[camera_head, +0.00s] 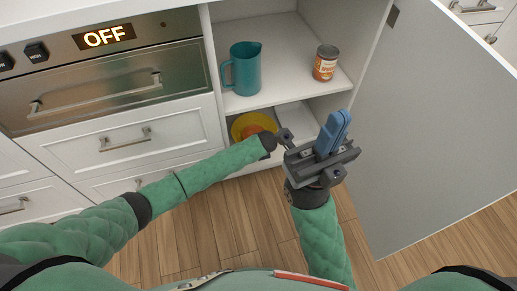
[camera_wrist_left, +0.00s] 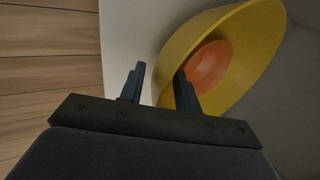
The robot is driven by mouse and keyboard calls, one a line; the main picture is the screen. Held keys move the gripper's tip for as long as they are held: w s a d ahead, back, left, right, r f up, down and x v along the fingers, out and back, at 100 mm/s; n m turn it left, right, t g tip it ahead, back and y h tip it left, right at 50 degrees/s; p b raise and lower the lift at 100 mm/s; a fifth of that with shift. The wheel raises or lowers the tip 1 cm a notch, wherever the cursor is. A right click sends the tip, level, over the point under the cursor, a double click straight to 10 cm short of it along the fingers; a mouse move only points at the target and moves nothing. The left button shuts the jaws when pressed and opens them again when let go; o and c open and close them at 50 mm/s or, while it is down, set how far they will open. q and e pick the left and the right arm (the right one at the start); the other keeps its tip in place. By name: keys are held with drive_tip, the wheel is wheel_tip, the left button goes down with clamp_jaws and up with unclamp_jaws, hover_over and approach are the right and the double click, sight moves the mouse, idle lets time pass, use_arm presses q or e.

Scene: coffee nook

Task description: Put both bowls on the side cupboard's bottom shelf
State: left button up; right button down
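A yellow bowl (camera_head: 239,124) sits low in the open side cupboard, on its bottom shelf (camera_head: 297,117). A smaller orange bowl (camera_head: 253,130) is inside it; the left wrist view shows the yellow bowl (camera_wrist_left: 243,30) tilted in the picture with the orange bowl (camera_wrist_left: 208,64) nested within. My left gripper (camera_wrist_left: 160,82) is open at the yellow bowl's near rim, one finger outside the rim and one overlapping the bowl. I cannot tell whether it touches. My right gripper (camera_head: 335,128) has its blue fingers together, empty, in front of the cupboard.
A teal pitcher (camera_head: 245,70) and a labelled can (camera_head: 325,63) stand on the shelf above. The cupboard's grey door (camera_head: 435,120) is swung open at the right. Drawers (camera_head: 120,140) and an oven front (camera_head: 110,85) are at the left. Wooden floor (camera_head: 215,215) is clear.

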use_arm(q)
drive_tip(key=p+v, duration=0.3)
drive_tip(key=v, duration=0.7)
drive_tip(key=shift+r, duration=0.25)
